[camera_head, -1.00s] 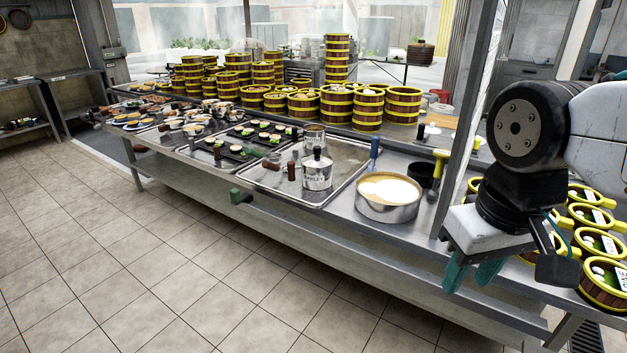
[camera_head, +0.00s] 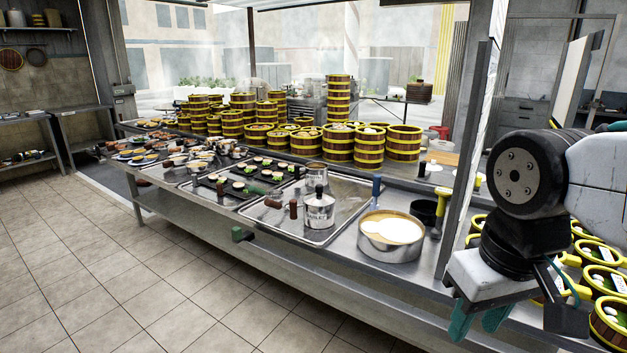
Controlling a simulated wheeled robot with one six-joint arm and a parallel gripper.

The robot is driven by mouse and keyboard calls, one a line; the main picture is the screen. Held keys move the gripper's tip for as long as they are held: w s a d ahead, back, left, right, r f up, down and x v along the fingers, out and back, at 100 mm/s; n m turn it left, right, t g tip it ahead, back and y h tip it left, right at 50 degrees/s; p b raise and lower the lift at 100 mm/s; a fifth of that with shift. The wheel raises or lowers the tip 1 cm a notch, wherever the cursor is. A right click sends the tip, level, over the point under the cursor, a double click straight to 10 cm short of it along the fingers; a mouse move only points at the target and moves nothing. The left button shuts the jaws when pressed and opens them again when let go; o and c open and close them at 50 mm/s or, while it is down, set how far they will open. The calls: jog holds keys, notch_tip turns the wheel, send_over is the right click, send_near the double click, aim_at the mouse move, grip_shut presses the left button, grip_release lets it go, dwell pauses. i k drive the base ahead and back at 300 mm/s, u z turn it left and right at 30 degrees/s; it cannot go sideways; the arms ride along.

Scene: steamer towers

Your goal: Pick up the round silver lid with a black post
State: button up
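A round silver lid (camera_head: 319,200) with a short black post sits on top of a silver pot (camera_head: 319,214) with a brown handle. The pot stands in a shallow metal tray on the steel counter, at the centre of the head view. My gripper (camera_head: 479,321) is at the lower right, well to the right of the lid and apart from it. Its two teal fingers point down with a gap between them, and nothing shows in the gap. The fingertips are close to the counter's front edge in the picture.
A wide pan of pale contents (camera_head: 391,247) stands right of the pot, with a dark cup (camera_head: 424,211) behind it. A metal post (camera_head: 467,150) rises between pan and arm. Steamer towers (camera_head: 338,100) line the back. The tiled floor (camera_head: 110,270) in front is clear.

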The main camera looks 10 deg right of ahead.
aim_at(319, 198)
jog(key=u, duration=0.55)
jog(key=k, duration=1.3)
jog(key=u, duration=0.75)
jog(key=i, duration=1.55)
jog(key=z, duration=0.25)
jog(key=i, duration=1.25)
jog(key=z, duration=1.55)
jog(key=i, duration=1)
jog(key=z, duration=0.95)
